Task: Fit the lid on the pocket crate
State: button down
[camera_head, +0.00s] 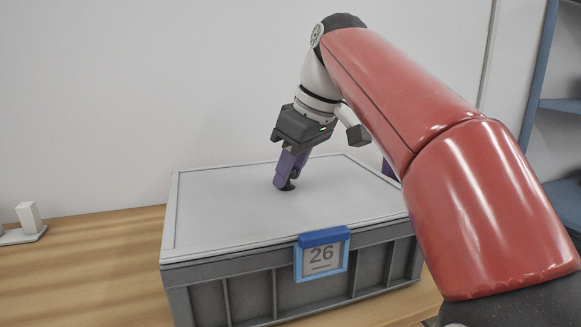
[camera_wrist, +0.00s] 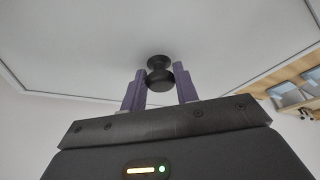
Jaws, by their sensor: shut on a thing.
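The grey pocket crate (camera_head: 250,298) stands on the wooden table. Its front carries a blue-framed label holder (camera_head: 322,260) reading 26. The pale lid (camera_head: 215,208) lies across the crate's top, its edges close to the crate's rim; I cannot tell whether it is fully seated all round. The lid also fills most of the wrist view (camera_wrist: 80,40). My gripper (camera_head: 286,187) points down at the middle of the lid. Its purple fingers are shut on the lid's black knob (camera_wrist: 160,78). The crate's inside is hidden.
A small white block on a flat base (camera_head: 28,220) sits on the table (camera_head: 90,265) at the left. A blue shelf unit (camera_head: 550,140) stands at the right. A purple thing (camera_head: 389,169) shows partly behind my arm. A pale wall (camera_head: 120,90) rises behind.

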jog(key=c, duration=1)
grip_release()
jog(key=p+v, duration=0.2)
jog(key=v, duration=0.5)
jog(key=shift+r+p, duration=0.35)
jog(key=shift+p, duration=0.05)
jog(key=shift+s+d, duration=0.15)
jog(key=shift+s, duration=0.05)
